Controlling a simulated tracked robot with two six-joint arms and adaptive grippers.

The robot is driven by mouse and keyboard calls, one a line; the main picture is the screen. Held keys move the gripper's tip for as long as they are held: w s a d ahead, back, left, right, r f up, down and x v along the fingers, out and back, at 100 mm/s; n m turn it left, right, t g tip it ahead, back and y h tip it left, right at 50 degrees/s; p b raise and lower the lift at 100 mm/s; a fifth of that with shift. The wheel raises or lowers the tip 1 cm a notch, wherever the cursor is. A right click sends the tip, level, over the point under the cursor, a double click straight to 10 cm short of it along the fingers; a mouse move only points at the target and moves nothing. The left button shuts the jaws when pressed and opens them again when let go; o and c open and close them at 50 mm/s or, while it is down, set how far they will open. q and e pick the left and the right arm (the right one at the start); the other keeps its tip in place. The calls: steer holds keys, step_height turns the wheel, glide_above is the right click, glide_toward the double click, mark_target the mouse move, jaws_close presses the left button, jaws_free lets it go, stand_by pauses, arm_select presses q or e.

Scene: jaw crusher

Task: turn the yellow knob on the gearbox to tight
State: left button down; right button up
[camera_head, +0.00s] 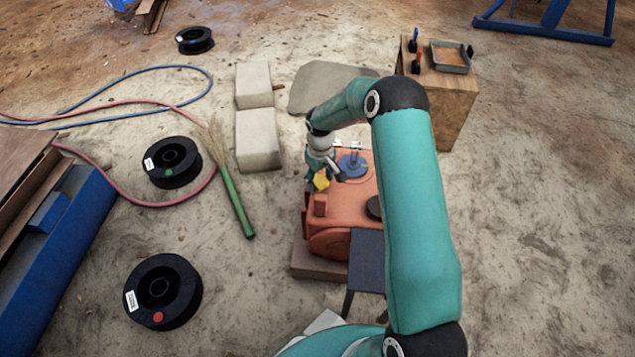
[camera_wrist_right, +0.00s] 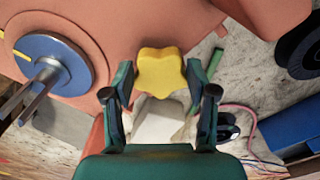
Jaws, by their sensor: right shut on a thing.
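The gearbox (camera_head: 345,207) is an orange housing on a low base in the middle of the head view. Its yellow knob (camera_head: 321,181) is at its upper left, and the knob shows as a lobed yellow shape in the right wrist view (camera_wrist_right: 161,72). My right gripper (camera_head: 318,177) reaches down to the knob from above. In the right wrist view its two fingers (camera_wrist_right: 163,85) stand on either side of the knob, shut on it. The finger contacts are partly hidden in the head view. My left gripper is not in view.
A blue disc with a shaft (camera_head: 352,165) sits on the gearbox beside the knob. Pale blocks (camera_head: 258,138), a green-handled broom (camera_head: 233,200) and black spools (camera_head: 163,291) lie to the left. A wooden stand with a tray (camera_head: 450,58) is behind right. Open ground lies right.

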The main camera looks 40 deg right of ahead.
steer(key=m, duration=0.3)
steer(key=shift+s+f+m+b, duration=0.15)
steer(key=shift+s+m+b, duration=0.15)
steer(key=shift+b, duration=0.1)
steer(key=o, duration=1.2)
steer(key=shift+w, duration=0.1)
steer(key=shift+c, duration=0.2)
steer(key=shift+w, duration=0.1)
steer(key=shift+r, duration=0.2)
steer(key=shift+r, duration=0.25)
step_height(320, 180, up, 11)
